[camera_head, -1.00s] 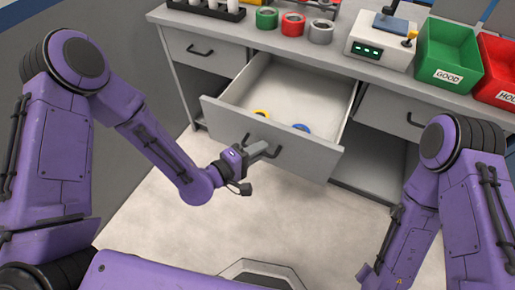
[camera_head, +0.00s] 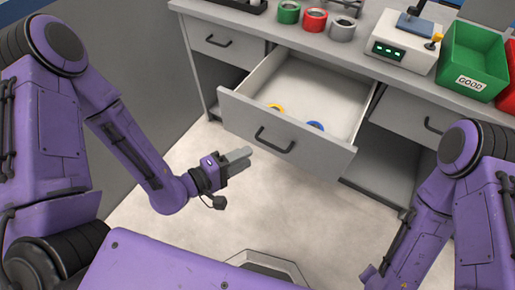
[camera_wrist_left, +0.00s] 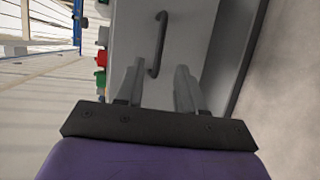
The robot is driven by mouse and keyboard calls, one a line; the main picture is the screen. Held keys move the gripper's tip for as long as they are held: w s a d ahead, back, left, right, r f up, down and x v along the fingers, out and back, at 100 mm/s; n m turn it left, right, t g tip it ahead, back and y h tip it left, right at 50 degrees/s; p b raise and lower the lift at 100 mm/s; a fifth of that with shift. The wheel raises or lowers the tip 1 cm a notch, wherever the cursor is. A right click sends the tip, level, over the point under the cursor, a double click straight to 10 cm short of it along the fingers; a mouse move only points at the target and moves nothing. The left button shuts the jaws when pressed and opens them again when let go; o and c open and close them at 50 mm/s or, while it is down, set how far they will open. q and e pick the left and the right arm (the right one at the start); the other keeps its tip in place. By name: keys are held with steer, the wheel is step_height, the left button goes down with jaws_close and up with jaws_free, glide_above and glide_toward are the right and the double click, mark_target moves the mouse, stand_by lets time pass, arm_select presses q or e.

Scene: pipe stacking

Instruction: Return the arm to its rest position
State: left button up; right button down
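My left gripper (camera_head: 238,157) is in front of the open drawer (camera_head: 285,142), to the left of its handle (camera_head: 274,141) and apart from it. In the left wrist view its two fingers (camera_wrist_left: 156,82) stand apart with nothing between them. The drawer's handle (camera_wrist_left: 158,45) shows beyond the fingers in that view. My right arm (camera_head: 433,215) hangs at the right of the head view, and its gripper is not in view.
The pulled-out drawer holds a yellow ring (camera_head: 275,106) and a blue ring (camera_head: 315,126). On the bench stand green (camera_head: 288,12), red (camera_head: 314,20) and grey (camera_head: 342,29) rolls, a grey device (camera_head: 392,48) and a green bin (camera_head: 473,58). The floor before the drawer is clear.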

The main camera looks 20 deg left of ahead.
arm_select(q)
steer(key=shift+s+a+r, duration=0.1)
steer(key=shift+s+a, duration=0.1)
steer(key=shift+s, duration=0.1)
steer(key=s+a+f+m+g+y+p, duration=0.2)
steer(key=a+f+g+y, duration=0.1)
steer(key=a+f+y, duration=0.5)
steer(key=s+a+f+m+g+y+p, duration=0.1)
steer(key=s+a+f+g+y+p, duration=0.1)
steer(key=s, duration=0.5)
steer(key=s+a+f+m+g+y+p, duration=0.1)
steer(key=s+a+f+g+y, duration=0.2)
steer(key=s+a, duration=0.3)
steer(key=shift+s+f+g+p, duration=0.4)
steer(key=shift+s+f+g, duration=0.15)
steer(key=shift+s+g, duration=0.1)
